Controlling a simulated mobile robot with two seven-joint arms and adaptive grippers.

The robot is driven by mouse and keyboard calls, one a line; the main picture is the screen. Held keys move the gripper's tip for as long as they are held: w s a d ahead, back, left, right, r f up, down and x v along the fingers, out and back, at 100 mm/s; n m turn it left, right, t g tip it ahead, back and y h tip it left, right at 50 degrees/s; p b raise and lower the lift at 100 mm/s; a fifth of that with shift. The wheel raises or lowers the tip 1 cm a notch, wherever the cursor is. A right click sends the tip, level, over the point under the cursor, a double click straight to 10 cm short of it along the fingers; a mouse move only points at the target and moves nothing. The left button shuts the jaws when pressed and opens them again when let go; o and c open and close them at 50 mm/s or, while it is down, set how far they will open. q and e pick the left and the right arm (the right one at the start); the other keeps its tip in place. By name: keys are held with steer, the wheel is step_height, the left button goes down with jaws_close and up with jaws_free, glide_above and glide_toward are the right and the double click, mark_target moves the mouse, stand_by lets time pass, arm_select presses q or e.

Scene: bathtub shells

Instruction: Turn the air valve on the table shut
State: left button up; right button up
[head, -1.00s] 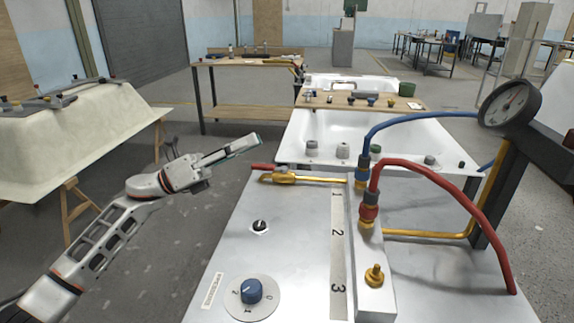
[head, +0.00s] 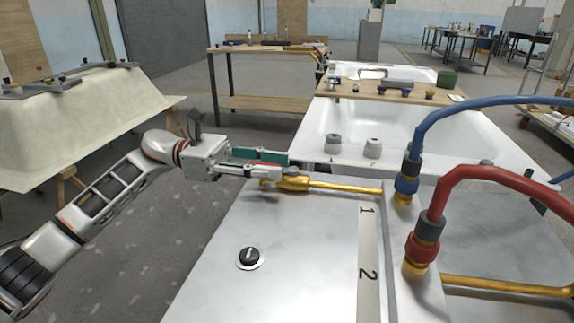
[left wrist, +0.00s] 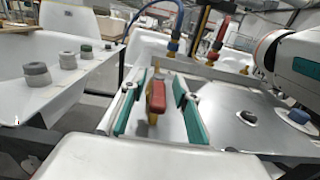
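The air valve (head: 298,185) is a brass body on a brass pipe at the far edge of the metal table (head: 290,245). Its red handle (left wrist: 157,96) shows in the left wrist view, standing between the two fingers. In the head view the handle is mostly hidden by my fingers. My left gripper (head: 282,165) is at the valve's left end. It is open, with green-padded fingers on both sides of the handle and a gap on each side in the left wrist view. A white arm part with a green strip (left wrist: 268,48) at right there seems to be my right arm's.
A blue hose (head: 445,112) and a red hose (head: 440,200) rise from brass fittings right of the valve. A black knob (head: 249,257) sits on the tabletop nearer me. A white bathtub (head: 420,145) stands behind. The tabletop between knob and valve is clear.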

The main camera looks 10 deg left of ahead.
mark_target(288, 167)
arm_select(q)
steer(key=shift+d+f, duration=0.1)
steer(key=shift+d, duration=1.55)
